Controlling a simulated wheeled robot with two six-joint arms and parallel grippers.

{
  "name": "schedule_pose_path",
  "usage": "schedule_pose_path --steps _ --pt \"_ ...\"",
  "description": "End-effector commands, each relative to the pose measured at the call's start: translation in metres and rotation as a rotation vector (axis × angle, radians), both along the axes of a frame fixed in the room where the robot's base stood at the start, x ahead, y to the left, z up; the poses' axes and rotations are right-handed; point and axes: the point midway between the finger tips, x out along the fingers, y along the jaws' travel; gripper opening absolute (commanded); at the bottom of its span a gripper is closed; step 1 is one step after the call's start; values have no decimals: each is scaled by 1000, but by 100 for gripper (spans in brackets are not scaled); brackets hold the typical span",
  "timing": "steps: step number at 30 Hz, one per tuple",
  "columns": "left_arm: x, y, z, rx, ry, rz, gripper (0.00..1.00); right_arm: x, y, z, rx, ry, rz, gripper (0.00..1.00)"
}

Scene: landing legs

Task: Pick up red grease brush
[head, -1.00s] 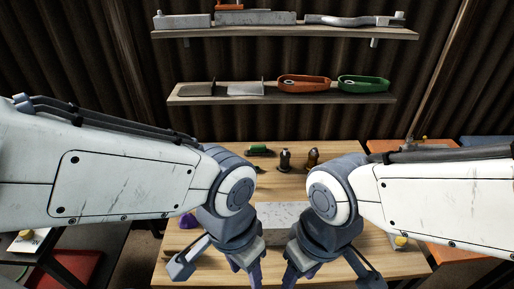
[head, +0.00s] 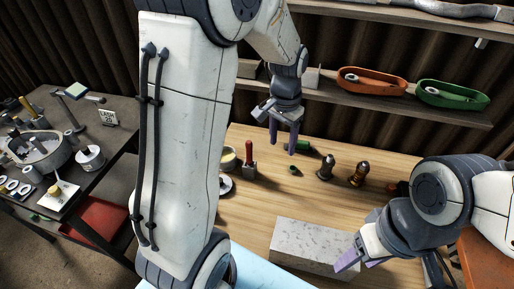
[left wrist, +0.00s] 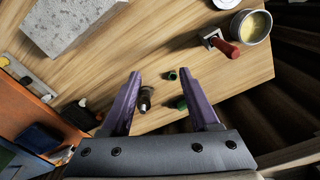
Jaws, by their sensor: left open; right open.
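The red grease brush (head: 248,152) stands upright on the wooden table, its red handle up, beside a tin of yellow grease (head: 228,157). In the left wrist view the brush (left wrist: 227,46) is at upper right, next to the tin (left wrist: 251,26). My left gripper (head: 283,142) is open and empty above the back of the table, to the right of the brush and apart from it; it also shows in the left wrist view (left wrist: 160,76). My right gripper (head: 350,258) is open at the right, by the grey block; its far finger is partly hidden.
A grey stone block (head: 312,246) lies at the table's front. A shelf (head: 440,110) with orange and green trays hangs behind. A cluttered dark table (head: 110,135) is at left.

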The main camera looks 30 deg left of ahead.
Motion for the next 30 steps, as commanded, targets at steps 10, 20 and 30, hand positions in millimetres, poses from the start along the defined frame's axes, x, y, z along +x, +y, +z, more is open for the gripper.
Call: schedule_pose_path --steps 10,20,30 --pt "32 129 -45 16 21 162 61 0 0 4 0 0 0 60" --pt "32 131 -89 16 21 165 61 0 0 11 0 0 0 60" --pt "39 131 -122 15 23 165 61 0 0 29 0 0 -1 60"
